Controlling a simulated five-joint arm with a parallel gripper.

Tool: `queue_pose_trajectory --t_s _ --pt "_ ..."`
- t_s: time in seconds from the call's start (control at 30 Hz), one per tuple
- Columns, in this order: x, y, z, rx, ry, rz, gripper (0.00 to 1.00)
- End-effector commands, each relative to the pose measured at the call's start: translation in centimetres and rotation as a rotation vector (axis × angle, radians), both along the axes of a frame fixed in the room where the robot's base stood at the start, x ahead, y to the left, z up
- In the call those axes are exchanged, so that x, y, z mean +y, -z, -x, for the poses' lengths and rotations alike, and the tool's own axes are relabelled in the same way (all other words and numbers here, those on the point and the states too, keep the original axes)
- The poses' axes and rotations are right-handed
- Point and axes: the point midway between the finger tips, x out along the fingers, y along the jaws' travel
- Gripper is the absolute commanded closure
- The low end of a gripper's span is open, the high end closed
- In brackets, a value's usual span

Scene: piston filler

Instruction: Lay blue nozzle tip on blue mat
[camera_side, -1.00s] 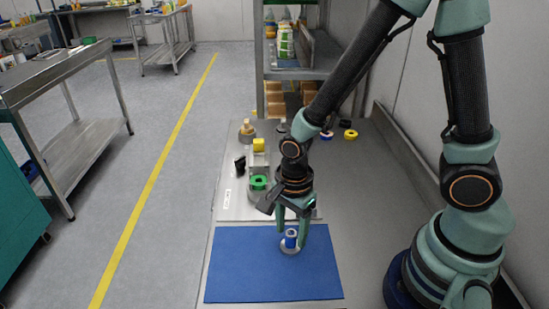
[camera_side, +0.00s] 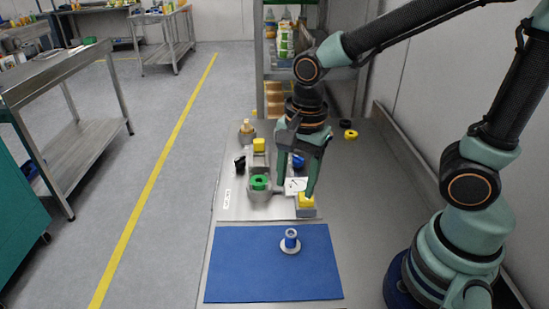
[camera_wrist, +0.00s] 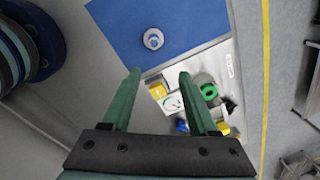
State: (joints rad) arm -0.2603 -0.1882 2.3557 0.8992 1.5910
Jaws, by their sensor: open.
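In the side view my gripper (camera_side: 297,185) hangs behind the mat, above the metal plate. One finger partly hides the parts behind it.
On the plate behind the mat stand a green ring part (camera_side: 259,182), a yellow-topped block (camera_side: 306,203), a black part (camera_side: 240,163) and a blue part (camera_side: 298,161). A yellow ring (camera_side: 351,134) lies farther back. A shelf rises behind. The mat's left half is clear.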

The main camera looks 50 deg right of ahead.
Motion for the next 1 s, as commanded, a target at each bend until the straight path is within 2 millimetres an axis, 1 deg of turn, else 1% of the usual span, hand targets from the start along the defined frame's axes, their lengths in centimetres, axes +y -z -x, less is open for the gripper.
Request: queue_pose_trajectory --t_s 0.03,0.17,0.4,0.5,0.6,0.77,1.0 --pt "-0.6 -0.9 -0.3 -0.039 -0.083 0.000 0.40" --pt "-2.3 -3.1 -0.6 -0.136 -0.358 0.032 0.40" --pt "-5.2 -6.6 -0.6 -0.292 -0.853 0.179 0.40" --pt "-6.3 -7.7 -0.4 -0.332 -1.025 0.256 0.40" --pt "-7.0 -8.6 -0.2 -0.356 -1.156 0.323 0.40" --pt "-7.6 -9.1 0.0 -0.368 -1.266 0.382 0.40" --pt "-7.6 -9.2 0.0 -0.367 -1.285 0.390 0.40"
